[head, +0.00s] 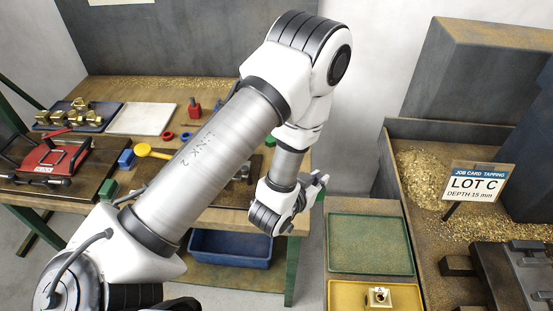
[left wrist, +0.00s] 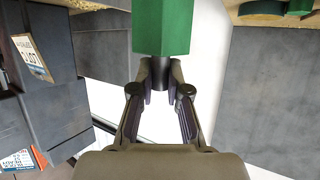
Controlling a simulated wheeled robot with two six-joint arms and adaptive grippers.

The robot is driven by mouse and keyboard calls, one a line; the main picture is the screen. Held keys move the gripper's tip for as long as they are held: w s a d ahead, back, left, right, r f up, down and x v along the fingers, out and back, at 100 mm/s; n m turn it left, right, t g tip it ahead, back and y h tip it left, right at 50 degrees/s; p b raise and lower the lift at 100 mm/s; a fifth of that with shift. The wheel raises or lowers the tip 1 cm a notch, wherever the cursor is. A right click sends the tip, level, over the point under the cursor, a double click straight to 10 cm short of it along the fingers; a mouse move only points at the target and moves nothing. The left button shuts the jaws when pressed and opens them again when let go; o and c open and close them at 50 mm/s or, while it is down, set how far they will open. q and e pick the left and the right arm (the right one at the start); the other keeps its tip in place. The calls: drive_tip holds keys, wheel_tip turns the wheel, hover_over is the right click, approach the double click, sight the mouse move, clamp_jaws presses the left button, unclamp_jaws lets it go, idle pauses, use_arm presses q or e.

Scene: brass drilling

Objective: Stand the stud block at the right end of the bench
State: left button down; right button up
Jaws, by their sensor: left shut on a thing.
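The stud block (left wrist: 163,25) is a green block with a short dark stud. In the left wrist view it is at the top centre, past my fingertips. My left gripper (left wrist: 160,88) is shut on the dark stud, with one finger on each side. In the head view my left gripper (head: 318,184) is at the right end of the bench (head: 225,222). My right gripper is not in view.
A green tray (head: 370,243) and a yellow tray with a brass part (head: 378,297) are to the right of the bench. A LOT C card (head: 478,184) stands among brass chips farther right. A red fixture (head: 52,158) and a white plate (head: 142,118) are on the bench's left.

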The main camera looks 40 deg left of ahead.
use_arm(q)
drive_tip(key=s+a+m+h+p, duration=0.3)
drive_tip(key=s+a, duration=0.8)
drive_tip(key=s, duration=0.3)
drive_tip(key=b+x, duration=0.1)
drive_tip(key=x, duration=0.4)
drive_tip(key=r+b+x, duration=0.1)
drive_tip(key=x, duration=0.5)
drive_tip(key=w+r+b+x, duration=0.1)
drive_tip(key=x, duration=0.4)
drive_tip(key=shift+w+a, duration=0.3)
drive_tip(key=shift+w, duration=0.1)
drive_tip(key=shift+f, duration=0.4)
drive_tip(key=c, duration=1.2)
unclamp_jaws()
